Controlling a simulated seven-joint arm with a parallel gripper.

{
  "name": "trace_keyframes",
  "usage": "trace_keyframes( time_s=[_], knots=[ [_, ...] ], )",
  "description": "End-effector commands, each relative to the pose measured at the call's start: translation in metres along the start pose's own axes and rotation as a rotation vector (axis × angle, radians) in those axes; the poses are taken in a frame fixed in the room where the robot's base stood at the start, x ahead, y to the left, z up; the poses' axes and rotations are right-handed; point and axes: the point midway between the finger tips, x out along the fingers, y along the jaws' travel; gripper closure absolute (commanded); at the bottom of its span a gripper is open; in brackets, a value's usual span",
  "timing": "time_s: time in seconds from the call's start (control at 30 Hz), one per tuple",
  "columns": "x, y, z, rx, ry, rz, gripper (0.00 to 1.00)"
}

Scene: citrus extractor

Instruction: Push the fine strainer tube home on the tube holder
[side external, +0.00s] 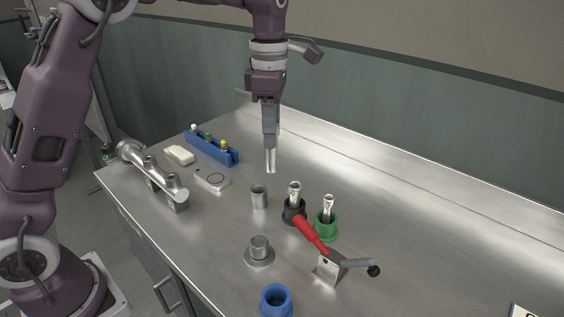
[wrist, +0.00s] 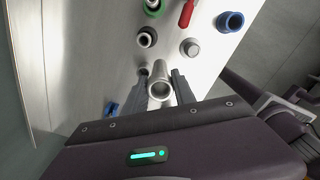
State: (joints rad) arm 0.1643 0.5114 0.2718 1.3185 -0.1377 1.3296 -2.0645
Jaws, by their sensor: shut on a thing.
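My gripper (side external: 270,146) points straight down, shut on a slim shiny metal tube (side external: 270,161), held upright above the bench; I take it to be the strainer tube. In the wrist view the tube (wrist: 160,82) sits between both fingers, its open end facing the camera. A short grey metal cup (side external: 259,198) stands on the bench below and slightly left of the tube, apart from it. A flanged metal post (side external: 259,250) stands nearer the front. Which of these is the tube holder I cannot tell. Whether the tube's mesh is fine is too small to see.
Right of the cup, a black holder (side external: 290,214) and a green holder (side external: 327,231) each hold an upright tube. A red-handled lever (side external: 310,232) lies close to them. A blue ring (side external: 276,302) is at the front. A blue rack (side external: 211,149) and metal manifold (side external: 155,178) are at left.

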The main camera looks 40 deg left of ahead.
Motion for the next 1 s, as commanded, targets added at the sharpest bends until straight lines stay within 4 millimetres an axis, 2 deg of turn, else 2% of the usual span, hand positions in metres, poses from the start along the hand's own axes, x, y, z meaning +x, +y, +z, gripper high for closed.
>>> trace_keyframes(
  time_s=[0.03, 0.1, 0.33, 0.63, 1.0],
  knots=[
    [0.001, 0.016, -0.009, -0.03, 0.0, 0.001, 1.0],
    [0.001, 0.033, -0.02, -0.059, 0.0, 0.002, 1.0],
    [0.004, 0.069, -0.049, -0.125, 0.001, 0.002, 1.0],
    [0.05, 0.067, -0.048, -0.121, 0.002, -0.001, 1.0],
    [0.053, 0.067, -0.048, -0.12, 0.001, 0.002, 1.0]
  ],
)
